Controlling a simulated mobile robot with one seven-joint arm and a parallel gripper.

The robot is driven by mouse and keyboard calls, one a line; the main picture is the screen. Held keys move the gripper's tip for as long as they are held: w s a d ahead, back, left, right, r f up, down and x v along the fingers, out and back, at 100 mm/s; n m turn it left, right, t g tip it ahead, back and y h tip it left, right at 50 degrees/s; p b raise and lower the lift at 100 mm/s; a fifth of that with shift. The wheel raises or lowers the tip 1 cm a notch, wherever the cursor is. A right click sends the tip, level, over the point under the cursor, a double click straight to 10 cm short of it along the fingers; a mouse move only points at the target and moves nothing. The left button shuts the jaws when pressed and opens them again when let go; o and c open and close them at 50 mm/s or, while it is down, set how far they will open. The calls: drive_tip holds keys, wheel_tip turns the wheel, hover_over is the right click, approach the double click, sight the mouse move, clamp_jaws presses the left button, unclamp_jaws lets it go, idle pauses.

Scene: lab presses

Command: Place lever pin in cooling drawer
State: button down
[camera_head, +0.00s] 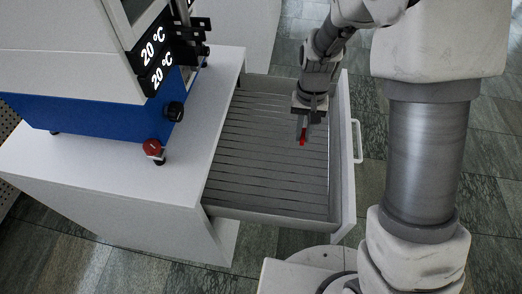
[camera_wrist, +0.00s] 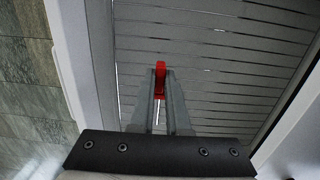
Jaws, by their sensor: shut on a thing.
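My gripper (camera_head: 301,128) is over the open cooling drawer (camera_head: 262,209), with its fingers pointing down. It is shut on the red lever pin (camera_head: 303,138). In the wrist view the red lever pin (camera_wrist: 160,68) shows between the two fingertips of my gripper (camera_wrist: 160,80), with part of it hidden by the fingers. Below it is the slatted grey drawer floor (camera_wrist: 225,60), which looks bare. The pin appears to be above the floor; the exact gap cannot be told.
A white cabinet (camera_head: 100,190) carries a blue and white press (camera_head: 95,118) with two 20 °C displays and a red knob (camera_head: 152,148). The drawer front with its white handle (camera_head: 357,140) stands to the right of my gripper. Tiled floor (camera_head: 495,140) lies around.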

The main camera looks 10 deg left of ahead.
drive_tip(key=d+f, duration=0.1)
drive_tip(key=f, duration=0.1)
drive_tip(key=b, duration=0.3)
hover_over(266, 153)
wheel_tip(266, 153, down, 6)
drive_tip(key=shift+d+f, duration=0.15)
drive_tip(key=shift+f, duration=0.05)
drive_tip(key=shift+f+b, duration=0.95)
drive_tip(key=shift+f, duration=1.05)
drive_tip(key=shift+f, duration=0.2)
drive_tip(key=c, duration=0.9)
unclamp_jaws()
drive_tip(key=shift+r, duration=0.15)
